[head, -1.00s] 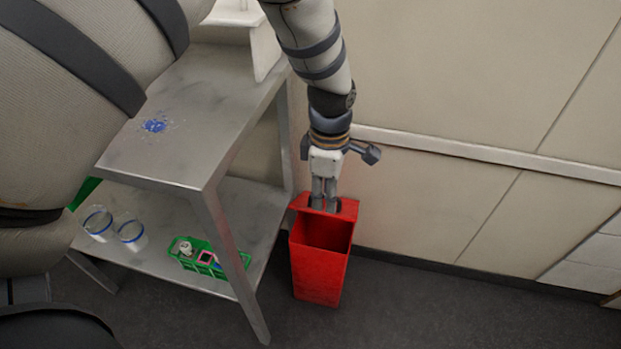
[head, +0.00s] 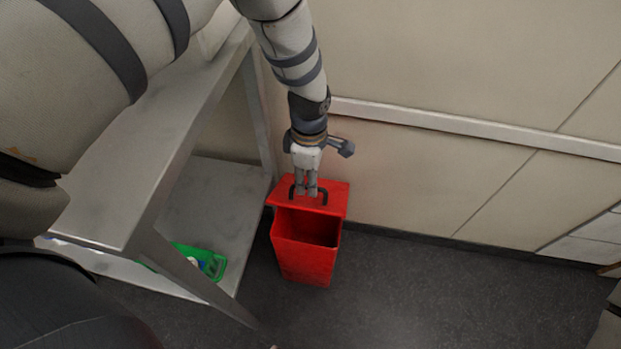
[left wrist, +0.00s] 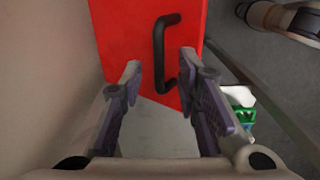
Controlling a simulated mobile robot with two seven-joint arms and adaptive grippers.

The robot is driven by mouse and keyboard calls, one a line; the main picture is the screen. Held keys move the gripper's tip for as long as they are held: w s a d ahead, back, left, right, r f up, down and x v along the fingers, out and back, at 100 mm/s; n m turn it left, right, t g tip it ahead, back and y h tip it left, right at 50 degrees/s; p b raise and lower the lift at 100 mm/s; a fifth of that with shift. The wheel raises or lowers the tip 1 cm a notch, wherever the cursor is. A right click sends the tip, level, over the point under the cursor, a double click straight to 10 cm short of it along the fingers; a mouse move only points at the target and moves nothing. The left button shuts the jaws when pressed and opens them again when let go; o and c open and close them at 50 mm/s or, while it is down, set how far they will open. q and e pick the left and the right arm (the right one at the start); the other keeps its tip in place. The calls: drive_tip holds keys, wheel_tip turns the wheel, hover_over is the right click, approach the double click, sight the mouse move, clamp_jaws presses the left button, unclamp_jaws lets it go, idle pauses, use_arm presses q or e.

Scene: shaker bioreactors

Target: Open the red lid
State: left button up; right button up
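The red bin (head: 304,259) stands on the floor against the wall, and its dark inside shows. Its red lid (head: 335,195) is raised off the opening and tilted at the back. A black handle (head: 324,196) is on the lid. My left gripper (head: 306,192) points down in front of the lid, at the handle. In the left wrist view its two fingers (left wrist: 160,68) are apart, with the handle (left wrist: 158,50) just beyond and between the tips and nothing gripped. The red lid (left wrist: 125,38) fills the upper middle there. My right gripper is not in view.
A grey metal shelf table (head: 130,175) stands left of the bin, with a green basket (head: 213,263) on its lower shelf. The wall (head: 440,60) with a white rail is behind. Dark floor (head: 430,290) is free to the right.

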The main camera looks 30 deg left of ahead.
use_arm(q)
drive_tip(key=shift+f, duration=0.8)
drive_tip(key=shift+c, duration=0.4)
clamp_jaws()
drive_tip(key=shift+r, duration=0.1)
